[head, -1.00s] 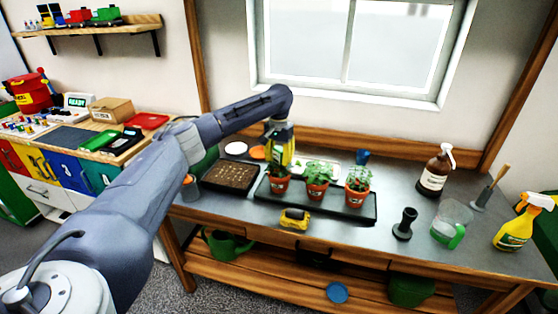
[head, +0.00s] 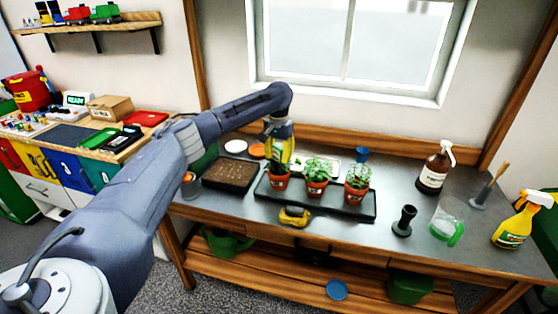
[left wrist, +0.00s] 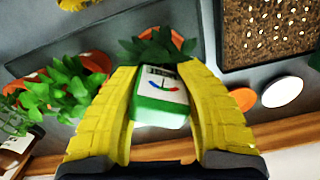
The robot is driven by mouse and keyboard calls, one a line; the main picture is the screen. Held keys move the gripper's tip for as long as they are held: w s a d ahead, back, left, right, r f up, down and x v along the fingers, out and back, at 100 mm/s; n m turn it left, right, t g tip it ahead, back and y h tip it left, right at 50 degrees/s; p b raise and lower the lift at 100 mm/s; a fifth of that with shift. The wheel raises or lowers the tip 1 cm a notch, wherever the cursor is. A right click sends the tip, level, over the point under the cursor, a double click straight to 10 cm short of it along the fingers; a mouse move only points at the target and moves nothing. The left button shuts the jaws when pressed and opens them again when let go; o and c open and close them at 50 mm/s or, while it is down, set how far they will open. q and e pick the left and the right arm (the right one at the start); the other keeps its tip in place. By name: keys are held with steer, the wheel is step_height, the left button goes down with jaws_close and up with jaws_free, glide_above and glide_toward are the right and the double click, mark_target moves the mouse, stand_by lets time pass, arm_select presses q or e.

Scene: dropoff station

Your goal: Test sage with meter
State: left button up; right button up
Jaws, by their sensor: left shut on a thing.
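My left gripper (head: 280,158) has yellow fingers. It is shut on a green-and-white meter (left wrist: 160,97) whose dial has coloured bands. The meter's lower end is hidden. The gripper is over the leftmost potted plant (head: 279,184) on the black tray (head: 335,207); its leaves show behind the meter in the left wrist view (left wrist: 155,48). Whether the meter touches its soil cannot be told. A middle plant (head: 316,188) and a right plant (head: 357,195) stand beside it in terracotta pots. I cannot read which is sage. My right gripper is not in view.
A seed tray (head: 229,175) stands left of the plants. A small yellow object (head: 295,216) lies in front. A black cup-shaped item (head: 404,221), clear jug (head: 452,215), brown bottle (head: 434,170) and yellow spray bottle (head: 519,223) stand at the right.

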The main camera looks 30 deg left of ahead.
arm_select(q)
steer(key=o, duration=1.2)
steer(key=shift+o, duration=0.2)
